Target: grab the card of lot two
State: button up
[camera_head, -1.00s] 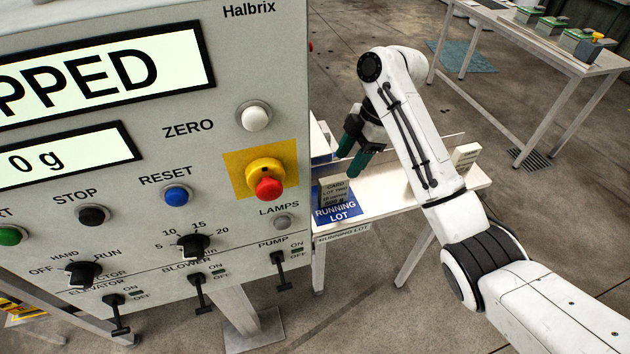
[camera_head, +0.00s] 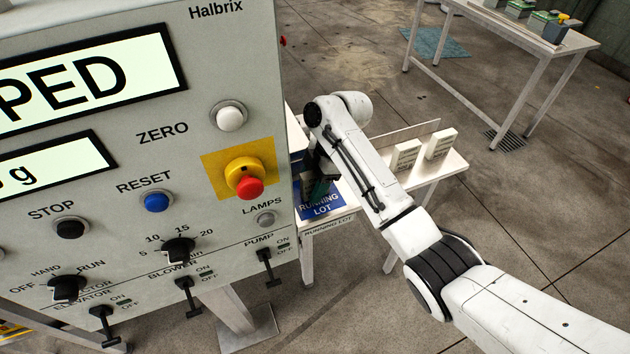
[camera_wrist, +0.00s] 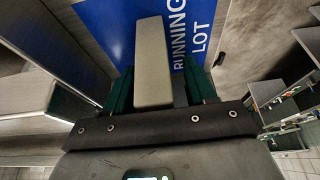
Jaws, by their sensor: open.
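The card of lot two (camera_wrist: 152,65) is a thick pale block on the blue RUNNING LOT plate (camera_wrist: 108,25). In the wrist view it lies between the two green fingers of my gripper (camera_wrist: 157,90). The fingers are open, one on each side of the card; I cannot tell whether either touches it. In the head view my gripper (camera_head: 318,188) is low over the blue plate (camera_head: 322,207), beside the panel edge, and mostly hides the card. Its lettering cannot be read now.
Two other pale cards stand on the white table, one nearer (camera_head: 405,155) and one farther right (camera_head: 440,143). The large grey control panel (camera_head: 120,200) stands close to the left of my gripper. Another table (camera_head: 540,45) is at the back right.

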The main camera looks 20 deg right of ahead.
grip_shut()
dwell(0.5)
jog(key=shift+r, duration=0.15)
